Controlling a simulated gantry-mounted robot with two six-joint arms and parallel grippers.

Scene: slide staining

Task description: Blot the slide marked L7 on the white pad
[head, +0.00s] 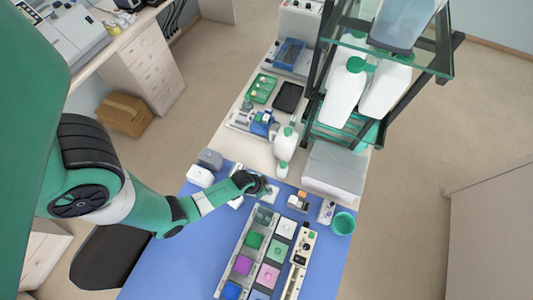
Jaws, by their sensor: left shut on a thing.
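My left gripper (264,188) reaches over the blue mat from the left, at the far end of the staining row. It is shut on a small thin thing, seemingly a slide; its label is too small to read. A white flat patch (236,201), possibly the white pad, shows just below and left of the gripper, partly hidden by my arm. I cannot tell whether the held thing touches any surface. My right gripper is not in view.
A row of coloured staining dishes (254,240) runs toward the front, beside a long white instrument (302,247). A teal cup (343,223) stands at right. White bottles (286,140) and a dark-framed glass shelf (385,62) stand behind. Blue mat (190,262) is clear at front left.

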